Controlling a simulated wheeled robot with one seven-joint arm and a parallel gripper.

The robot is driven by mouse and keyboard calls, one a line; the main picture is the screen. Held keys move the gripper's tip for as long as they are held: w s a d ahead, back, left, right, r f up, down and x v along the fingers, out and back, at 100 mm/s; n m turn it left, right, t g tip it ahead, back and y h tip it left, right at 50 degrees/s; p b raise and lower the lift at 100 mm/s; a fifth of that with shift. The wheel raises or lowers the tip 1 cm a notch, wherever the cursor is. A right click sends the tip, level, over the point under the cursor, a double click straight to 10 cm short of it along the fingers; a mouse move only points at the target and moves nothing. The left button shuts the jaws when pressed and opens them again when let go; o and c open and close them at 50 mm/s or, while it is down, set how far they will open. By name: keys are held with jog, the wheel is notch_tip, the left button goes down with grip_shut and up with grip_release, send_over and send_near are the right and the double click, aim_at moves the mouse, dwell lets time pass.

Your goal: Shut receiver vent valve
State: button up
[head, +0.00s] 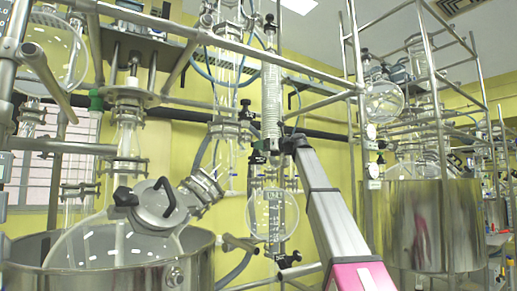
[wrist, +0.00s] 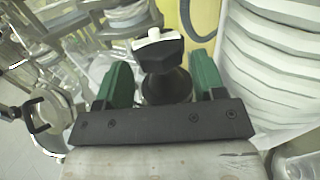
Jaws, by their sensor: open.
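A black valve knob (wrist: 158,55) with a white tip shows in the wrist view, on a dark round base. I take it to be the receiver vent valve. My gripper (wrist: 160,78) is open, with one green finger on each side of the knob. A gap shows between the knob and each finger, and I cannot tell whether either touches it lower down. In the head view my arm reaches up to the glass column above the round receiver flask (head: 272,215). The knob is too small or hidden to make out there.
A large glass reactor vessel (head: 112,245) sits in a steel bath at the left. A steel tank (head: 432,225) stands at the right. Metal frame bars (head: 318,103) cross near my arm. White ribbed glass or tubing (wrist: 272,70) is close to the right finger.

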jog(key=shift+x, duration=0.9)
jog(key=c, duration=0.6)
jog(key=shift+c, duration=0.2)
jog(key=shift+s+m+t+h, duration=0.15)
jog(key=shift+m+t+h, duration=0.15)
jog(key=shift+t, duration=0.1)
jog(key=m+t+h, duration=0.2)
jog(key=t, duration=0.1)
jog(key=shift+s+a+m, duration=0.15)
jog(key=shift+s+m, duration=0.05)
jog(key=shift+m, duration=0.1)
jog(key=shift+a+m+t+h, duration=0.2)
jog(key=shift+m+t+h, duration=2.05)
jog(key=shift+h, duration=0.55)
jog(key=shift+t+h, duration=0.25)
jog(key=shift+h, duration=0.05)
